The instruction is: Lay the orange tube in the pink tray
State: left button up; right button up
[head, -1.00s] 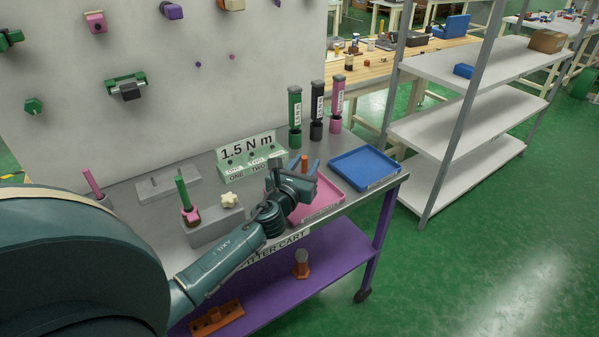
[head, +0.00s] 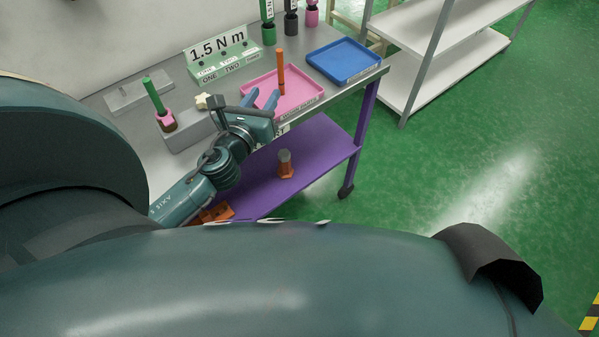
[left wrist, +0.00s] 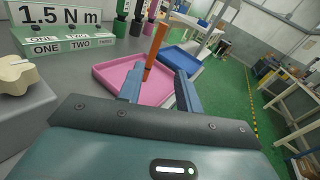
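The orange tube (head: 281,70) stands upright in the pink tray (head: 308,98), its lower end darker and inside the rim. In the left wrist view the orange tube (left wrist: 157,46) shows beyond the gap between my fingers, over the pink tray (left wrist: 108,76). My left gripper (head: 261,98) is at the tray's front left side, with its two blue fingers spread and empty. In the left wrist view the fingers (left wrist: 160,80) are clearly apart and do not appear to touch the tube. My right gripper is not in view.
A blue tray (head: 344,60) lies right of the pink tray. The 1.5 N m sign block (head: 222,62) stands behind left. A grey block (head: 190,130) with a cream knob and a green tube (head: 153,95) are left. Upright bottles line the back.

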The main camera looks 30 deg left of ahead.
pick_arm(q)
jog(key=s+d+f+n+g+h, duration=0.3)
jog(key=s+d+f+n, duration=0.3)
jog(key=d+n, duration=0.4)
jog(key=s+d+f+n+g+h, duration=0.3)
jog(key=s+d+f+n, duration=0.3)
jog(key=n, duration=1.3)
jog(key=s+d+h, duration=0.1)
jog(key=s+d, duration=0.2)
jog(key=shift+d+h, duration=0.3)
jog(key=shift+d, duration=0.1)
